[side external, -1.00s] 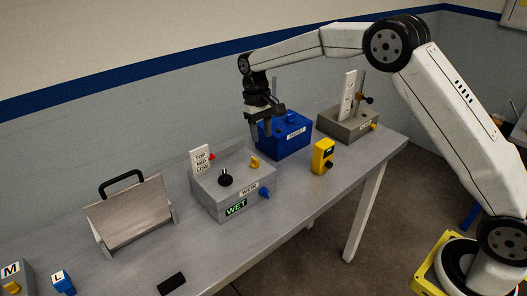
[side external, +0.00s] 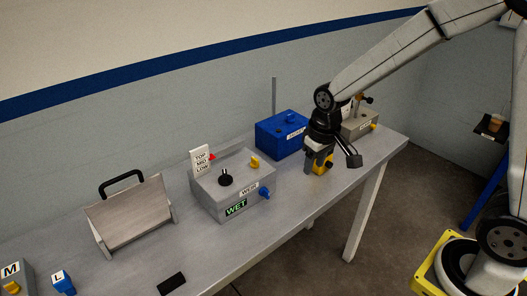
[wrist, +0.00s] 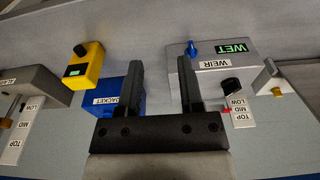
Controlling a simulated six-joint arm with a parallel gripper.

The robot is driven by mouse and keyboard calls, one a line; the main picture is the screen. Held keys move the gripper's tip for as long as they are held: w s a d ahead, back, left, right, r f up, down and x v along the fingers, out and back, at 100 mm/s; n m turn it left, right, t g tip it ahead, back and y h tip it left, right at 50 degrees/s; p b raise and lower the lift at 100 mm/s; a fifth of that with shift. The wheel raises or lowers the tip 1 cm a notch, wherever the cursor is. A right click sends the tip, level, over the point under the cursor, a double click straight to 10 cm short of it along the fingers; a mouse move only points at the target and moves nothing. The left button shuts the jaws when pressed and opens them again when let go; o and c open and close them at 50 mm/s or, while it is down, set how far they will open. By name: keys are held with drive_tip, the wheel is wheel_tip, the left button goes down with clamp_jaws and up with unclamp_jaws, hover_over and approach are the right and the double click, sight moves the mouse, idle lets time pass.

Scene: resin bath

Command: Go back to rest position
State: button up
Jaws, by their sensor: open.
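My gripper (side external: 331,165) hangs over the right part of the bench in the side view, in front of the yellow box and partly hiding it. In the wrist view its two fingers (wrist: 161,82) stand apart with nothing between them, so it is open and empty. The arm is bent, with its elbow out of the top of the side view.
The grey weir box (side external: 232,190) with a lit WET sign stands mid-bench. The blue jacket box (side external: 280,138), yellow box (wrist: 86,66) and grey-brown box (side external: 362,127) stand to its right. A hinged metal panel (side external: 130,215) stands left.

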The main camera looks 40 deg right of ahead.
drive_tip(key=s+f+t, duration=0.1)
drive_tip(key=s+f, duration=0.1)
drive_tip(key=s, duration=0.7)
drive_tip(key=shift+s+d, duration=0.15)
drive_tip(key=shift+d, duration=0.1)
drive_tip(key=shift+r, duration=0.1)
idle(0.6)
